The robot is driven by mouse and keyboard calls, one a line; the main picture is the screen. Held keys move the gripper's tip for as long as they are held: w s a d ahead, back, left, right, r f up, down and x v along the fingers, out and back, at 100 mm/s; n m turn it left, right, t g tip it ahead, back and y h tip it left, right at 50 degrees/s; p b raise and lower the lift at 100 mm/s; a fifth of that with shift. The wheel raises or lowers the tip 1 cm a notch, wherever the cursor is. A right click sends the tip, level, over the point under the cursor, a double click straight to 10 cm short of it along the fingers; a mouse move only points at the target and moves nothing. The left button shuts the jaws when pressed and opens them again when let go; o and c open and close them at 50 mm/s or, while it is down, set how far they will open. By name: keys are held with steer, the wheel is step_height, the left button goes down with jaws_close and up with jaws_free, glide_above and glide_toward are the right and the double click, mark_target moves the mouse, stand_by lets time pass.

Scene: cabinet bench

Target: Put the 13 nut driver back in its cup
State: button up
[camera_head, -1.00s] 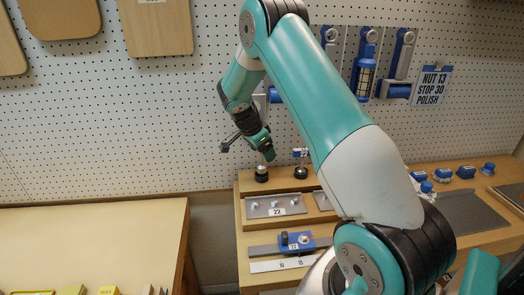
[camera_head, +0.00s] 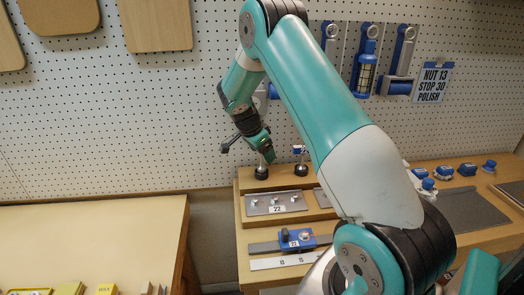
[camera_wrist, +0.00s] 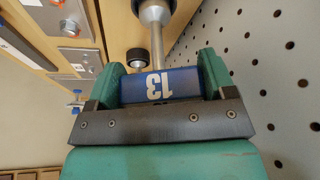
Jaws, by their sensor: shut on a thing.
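I cannot tell whether the tip is inside the cup. A black round piece (camera_wrist: 137,57) shows beside the shaft in the wrist view. The 22 driver (camera_head: 300,150) stands in the right cup (camera_head: 301,170).
A metal plate labelled 22 (camera_head: 276,203) lies on the step in front of the cups. A blue block on a rail (camera_head: 297,239) sits lower. The pegboard (camera_head: 120,120) rises close behind. Blue knobs (camera_head: 445,173) stand to the right.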

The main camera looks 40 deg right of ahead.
steer(key=shift+f+b, duration=0.4)
steer(key=shift+f, duration=0.2)
steer(key=o, duration=1.1)
steer(key=shift+c, duration=0.2)
steer(key=b+v, duration=0.2)
steer(key=v, duration=1.5)
steer(key=shift+r, duration=0.25)
steer(key=shift+w+a, duration=0.1)
